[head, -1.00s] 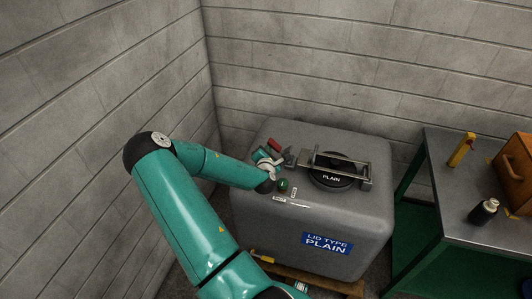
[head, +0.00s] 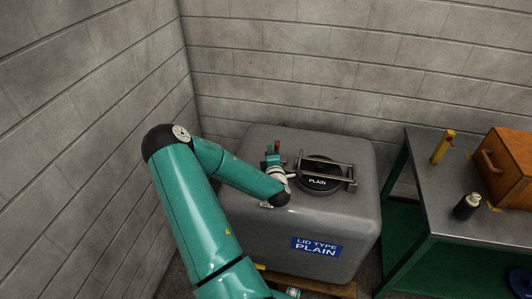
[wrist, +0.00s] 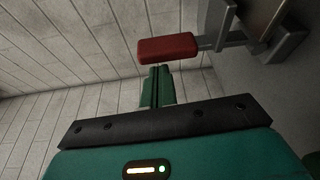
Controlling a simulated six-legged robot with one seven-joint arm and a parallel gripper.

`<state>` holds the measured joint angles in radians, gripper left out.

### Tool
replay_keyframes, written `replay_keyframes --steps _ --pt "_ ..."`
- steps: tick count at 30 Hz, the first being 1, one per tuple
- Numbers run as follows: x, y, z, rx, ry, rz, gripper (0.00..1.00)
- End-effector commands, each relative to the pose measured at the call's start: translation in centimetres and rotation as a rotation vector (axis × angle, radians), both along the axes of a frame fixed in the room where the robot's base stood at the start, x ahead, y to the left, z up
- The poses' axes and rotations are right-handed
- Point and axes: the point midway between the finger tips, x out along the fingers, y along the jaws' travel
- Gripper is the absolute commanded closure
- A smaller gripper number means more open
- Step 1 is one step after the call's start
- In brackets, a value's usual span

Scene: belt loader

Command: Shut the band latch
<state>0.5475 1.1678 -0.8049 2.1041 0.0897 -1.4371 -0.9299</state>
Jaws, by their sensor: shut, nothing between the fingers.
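The band latch has a red handle (head: 277,146) on a grey metal arm, at the left end of the metal bars (head: 334,165) over the black lid (head: 318,182) marked PLAIN. The handle stands roughly upright in the head view. In the wrist view the red handle (wrist: 167,48) lies just beyond my fingertips, with its grey lever and bracket (wrist: 285,45) to the right. My gripper (wrist: 158,72) is shut and empty, its green fingers close to the handle's edge. I cannot tell whether they touch. In the head view my arm partly hides the latch's base.
The lid sits on a grey tank (head: 300,222) with a blue LID TYPE PLAIN label, near block walls. At the right a metal table (head: 425,180) holds a yellow object (head: 443,147), a dark bottle (head: 466,206) and a brown wooden box (head: 505,168).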

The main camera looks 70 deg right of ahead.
Motion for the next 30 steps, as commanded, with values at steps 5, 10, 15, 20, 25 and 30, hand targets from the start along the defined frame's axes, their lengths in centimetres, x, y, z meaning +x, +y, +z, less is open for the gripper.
replay_keyframes --steps 5,10,15,20,25,30 --pt "-0.5 -0.1 0.1 -0.001 0.002 0.000 1.00" --pt "-0.7 -0.1 0.1 -0.002 0.003 -0.001 1.00" --pt "-0.8 -0.1 0.1 -0.001 0.003 -0.003 1.00" --pt "-0.9 -0.1 0.1 -0.001 0.004 -0.005 1.00" --pt "-0.7 -0.2 0.1 -0.001 0.004 -0.005 1.00" --pt "0.8 -0.5 0.1 -0.001 0.003 -0.001 1.00"
